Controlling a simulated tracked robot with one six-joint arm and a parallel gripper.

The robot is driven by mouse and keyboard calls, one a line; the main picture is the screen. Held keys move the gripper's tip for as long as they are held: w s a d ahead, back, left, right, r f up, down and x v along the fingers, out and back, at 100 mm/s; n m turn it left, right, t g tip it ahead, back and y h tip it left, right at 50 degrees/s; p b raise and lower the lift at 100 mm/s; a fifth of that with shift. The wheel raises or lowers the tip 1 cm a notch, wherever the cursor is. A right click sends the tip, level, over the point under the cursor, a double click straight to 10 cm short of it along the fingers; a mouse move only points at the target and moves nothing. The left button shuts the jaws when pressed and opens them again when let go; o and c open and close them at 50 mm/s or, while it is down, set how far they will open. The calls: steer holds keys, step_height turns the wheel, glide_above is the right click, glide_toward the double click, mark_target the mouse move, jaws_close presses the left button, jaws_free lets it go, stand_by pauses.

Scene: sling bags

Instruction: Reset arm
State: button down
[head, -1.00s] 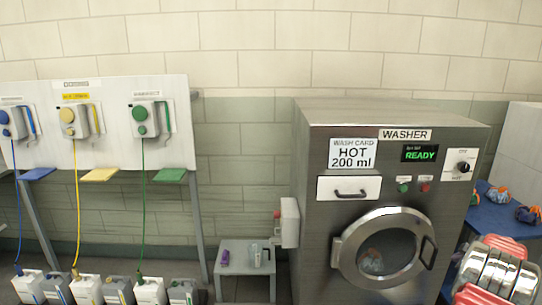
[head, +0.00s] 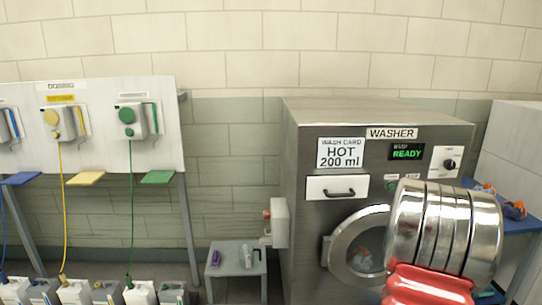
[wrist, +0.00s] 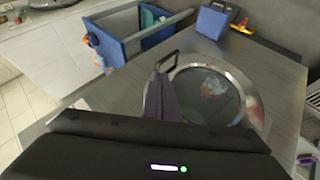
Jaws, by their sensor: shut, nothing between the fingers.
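My gripper (wrist: 163,98) shows in the wrist view as dark fingers held together, with nothing between them. Behind it in that view is the washer's round door (wrist: 250,100), with orange and pale shapes behind the glass. In the head view my arm's silver and red links rise at the lower right, in front of the washer (head: 300,230), hiding the right part of its door (head: 338,240). My gripper is not visible in the head view. The door looks closed, and the washer display (head: 407,152) reads READY.
A side table (head: 235,258) with small items stands left of the washer. Dispensers (head: 127,122) hang on a white board above several jugs. Right of the washer is a blue surface (head: 515,225) with sling bags.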

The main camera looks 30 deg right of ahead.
steer(key=s+a+r+n+t+y, duration=0.1)
steer(key=a+r+y, duration=0.1)
steer(key=a, duration=1.9)
steer(key=s+a+r+n+t+y, duration=0.1)
steer(key=a+r+n+y, duration=0.1)
steer(key=a, duration=2)
steer(key=s+a+r+n+t+y, duration=0.1)
steer(key=a+y, duration=0.4)
steer(key=a, duration=1.7)
step_height(320, 180, up, 3)
steer(key=shift+s+a+f+n+t, duration=0.1)
steer(key=shift+s+a+n+t, duration=0.1)
steer(key=shift+n+t, duration=0.25)
